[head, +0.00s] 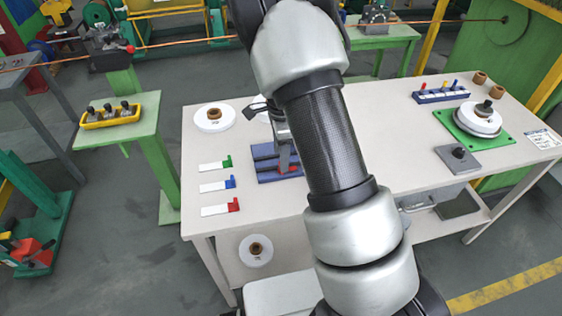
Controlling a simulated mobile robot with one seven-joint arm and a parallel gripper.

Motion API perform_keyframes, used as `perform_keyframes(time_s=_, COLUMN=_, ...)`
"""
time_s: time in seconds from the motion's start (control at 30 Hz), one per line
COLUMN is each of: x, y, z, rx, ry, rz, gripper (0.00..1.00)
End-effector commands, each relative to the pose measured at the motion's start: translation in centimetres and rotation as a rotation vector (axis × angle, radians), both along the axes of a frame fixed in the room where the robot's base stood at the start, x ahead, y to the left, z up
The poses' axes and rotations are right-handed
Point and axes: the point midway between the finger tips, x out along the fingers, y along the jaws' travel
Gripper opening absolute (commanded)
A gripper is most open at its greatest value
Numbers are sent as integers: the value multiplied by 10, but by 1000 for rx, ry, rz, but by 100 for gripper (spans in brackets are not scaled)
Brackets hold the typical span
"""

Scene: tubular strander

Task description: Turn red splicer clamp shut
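The splicer looks like a flat blue block (266,168) on the white workbench (330,230), left of my arm. A small red piece (291,170), which looks like its red clamp, sits at the block's right part. My gripper (285,158) points down over the block, with its tip at or close to the red piece. I cannot tell whether they touch. My own arm hides much of the gripper and part of the block's surroundings. The finger gap does not show, and neither does the clamp's exact angle.
Left of the block lie white strips with green (216,165), blue (218,184) and red (220,208) ends. A white spool (208,122) lies behind them. A grey block (461,160), a green-based spool stand (474,125) and a blue rack (442,97) occupy the right side.

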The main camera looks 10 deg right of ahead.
Motion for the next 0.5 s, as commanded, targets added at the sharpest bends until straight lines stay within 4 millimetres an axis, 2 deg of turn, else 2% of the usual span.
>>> perform_keyframes(time_s=0.03, x=-1, y=-1, z=-10, rx=-1, ry=4, rz=-1, gripper=53)
perform_keyframes(time_s=0.2, x=0, y=0, z=-29, rx=0, ry=1, rz=-1, gripper=53)
perform_keyframes(time_s=0.5, x=0, y=0, z=-36, rx=0, ry=-1, rz=0, gripper=53)
